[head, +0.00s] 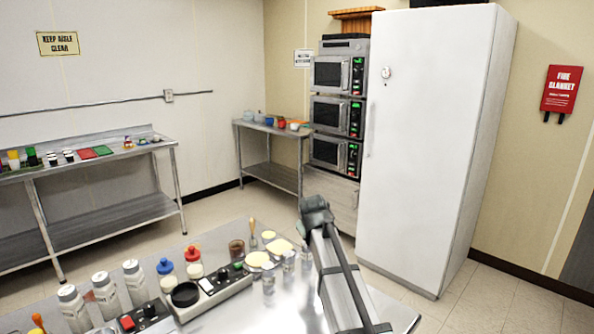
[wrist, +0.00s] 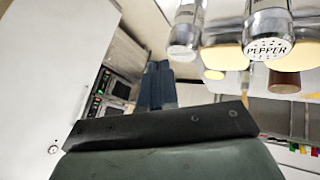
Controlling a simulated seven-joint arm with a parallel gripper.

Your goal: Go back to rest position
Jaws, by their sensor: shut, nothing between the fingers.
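My gripper (wrist: 157,72) shows in the wrist view as two dark blue fingers side by side, shut with nothing between them, beyond a dark bar. The wrist picture is upside down. In the head view my arm reaches up from the lower right over the steel counter (head: 388,308); the gripper's fingers cannot be made out there. A pepper shaker (wrist: 268,35) with a metal cap is close to the camera, at the upper right of the wrist view and apart from the fingers.
Left of my arm, the counter holds glass shakers (head: 288,261), a cup of brown stuff (head: 236,249), squeeze bottles (head: 193,256) and white bottles (head: 104,289). A white fridge (head: 425,140) and stacked microwaves (head: 338,117) stand behind. A side table (head: 95,155) is at left.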

